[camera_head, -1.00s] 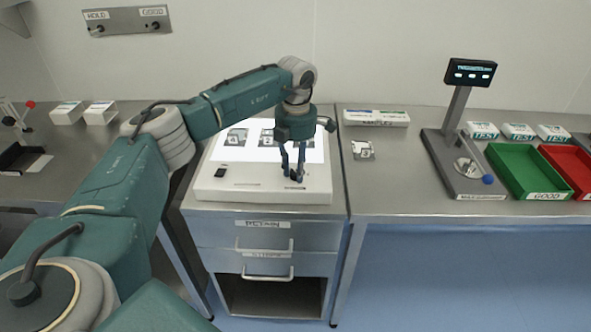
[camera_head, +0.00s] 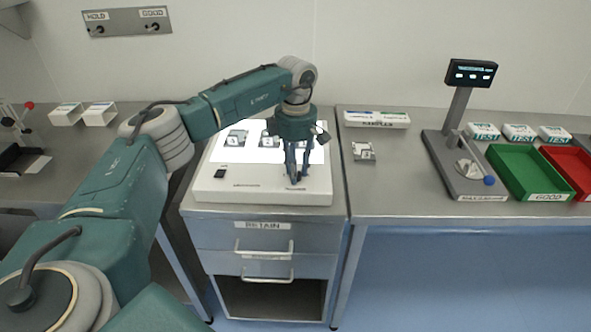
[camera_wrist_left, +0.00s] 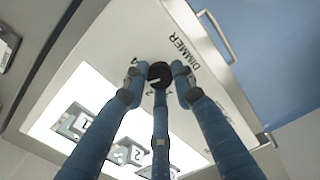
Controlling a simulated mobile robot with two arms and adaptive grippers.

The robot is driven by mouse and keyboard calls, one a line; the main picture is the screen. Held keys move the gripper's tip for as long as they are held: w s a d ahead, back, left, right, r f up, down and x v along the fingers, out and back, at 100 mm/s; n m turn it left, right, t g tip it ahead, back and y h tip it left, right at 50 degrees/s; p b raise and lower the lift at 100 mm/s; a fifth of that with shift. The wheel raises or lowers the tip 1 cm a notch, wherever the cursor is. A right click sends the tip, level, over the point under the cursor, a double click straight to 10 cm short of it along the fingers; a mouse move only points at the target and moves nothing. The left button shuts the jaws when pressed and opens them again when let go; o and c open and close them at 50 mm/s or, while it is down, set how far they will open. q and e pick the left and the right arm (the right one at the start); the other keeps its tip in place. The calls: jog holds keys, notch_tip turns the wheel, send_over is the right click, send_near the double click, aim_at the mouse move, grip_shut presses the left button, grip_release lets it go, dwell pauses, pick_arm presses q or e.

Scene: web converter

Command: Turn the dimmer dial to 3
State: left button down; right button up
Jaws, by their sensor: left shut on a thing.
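The dimmer dial (camera_wrist_left: 160,73) is a small black round knob with a pale pointer line, on the white front edge of the light box (camera_head: 215,191). In the left wrist view it sits beside the word DIMMER, with small digits around it, partly covered by my fingers. I cannot read for sure which digit the line points to. My left gripper (camera_head: 294,177) is upright over the dial, its blue fingers closed around it. In the left wrist view, the fingers of my left gripper (camera_wrist_left: 160,83) touch the knob from several sides. My right gripper is out of view.
The light box has a lit top with small numbered metal pieces (camera_head: 238,137) and a black switch (camera_head: 220,174). It stands on a drawer cabinet (camera_head: 220,233). To the right are a loose metal piece (camera_head: 363,151), a stand with a display (camera_head: 470,72) and a green tray (camera_head: 522,178).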

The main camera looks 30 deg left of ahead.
pick_arm(q)
jog(key=shift+w+d+r, duration=0.1)
jog(key=shift+w+r, duration=0.05)
jog(key=shift+r, duration=0.05)
dwell(0.3)
jog(key=c, duration=1.4)
grip_release()
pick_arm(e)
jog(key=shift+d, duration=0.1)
pick_arm(q)
jog(key=shift+f, duration=0.1)
notch_tip(320, 180, up, 12)
jog(key=shift+d, duration=0.1)
